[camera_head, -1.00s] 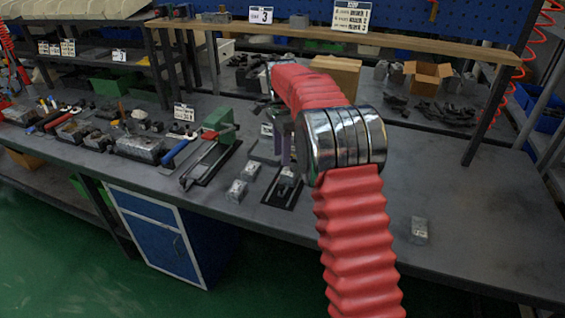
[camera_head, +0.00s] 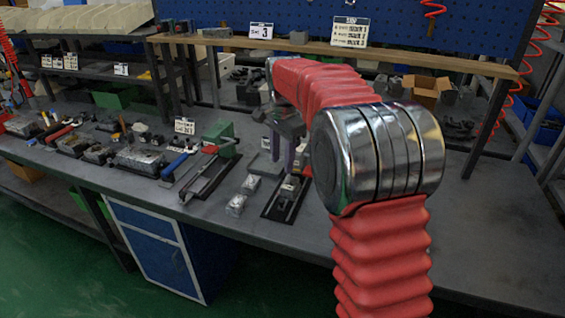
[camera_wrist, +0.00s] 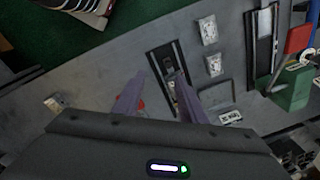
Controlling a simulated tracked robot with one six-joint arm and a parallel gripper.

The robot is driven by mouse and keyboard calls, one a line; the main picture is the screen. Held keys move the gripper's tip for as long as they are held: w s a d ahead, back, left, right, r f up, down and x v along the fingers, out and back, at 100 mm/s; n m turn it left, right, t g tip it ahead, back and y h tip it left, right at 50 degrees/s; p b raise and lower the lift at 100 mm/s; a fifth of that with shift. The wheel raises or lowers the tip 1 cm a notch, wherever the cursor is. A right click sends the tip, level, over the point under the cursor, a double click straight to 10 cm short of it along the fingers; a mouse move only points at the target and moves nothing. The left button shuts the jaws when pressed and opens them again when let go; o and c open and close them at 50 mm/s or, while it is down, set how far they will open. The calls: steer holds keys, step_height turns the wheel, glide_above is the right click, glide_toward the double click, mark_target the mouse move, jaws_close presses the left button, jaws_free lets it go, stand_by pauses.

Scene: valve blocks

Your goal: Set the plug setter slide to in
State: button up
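I take the plug setter to be the black base plate with a rail and a small grey slide block on it. In the head view its plate (camera_head: 279,208) lies near the bench front, below my gripper (camera_head: 284,153). In the wrist view the plate (camera_wrist: 158,56) runs up from between the fingers, and the slide block (camera_wrist: 172,88) shows at the right finger. My gripper (camera_wrist: 160,86) is open, its two purple fingers apart with nothing clearly held. The right finger overlaps the plate in the picture; contact cannot be told. The plate's near end is hidden by the gripper.
Metal blocks (camera_head: 236,205) stand left of the plate. A green fixture with a red lever (camera_head: 222,137) stands further left. Tools and parts crowd the left bench. A wooden shelf (camera_head: 390,58) spans the back. Bench at right is mostly clear.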

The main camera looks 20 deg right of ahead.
steer(key=s+a+r+n+t, duration=0.1)
steer(key=s+a+r+n, duration=0.15)
steer(key=s, duration=0.65)
steer(key=s+a+r+n+t, duration=0.1)
steer(key=s+r+n, duration=0.3)
steer(key=s, duration=0.5)
steer(key=s+f+n+t, duration=0.1)
steer(key=s+f+n, duration=0.1)
steer(key=s, duration=0.6)
steer(key=s+f+n+t, duration=0.1)
steer(key=s+f+n, duration=0.2)
steer(key=s, duration=0.5)
steer(key=shift+s+a+f+n+t, duration=0.25)
steer(key=shift+a+f+n+t, duration=0.1)
steer(key=shift+n, duration=0.5)
steer(key=shift+c, duration=0.9)
steer(key=shift+a, duration=0.1)
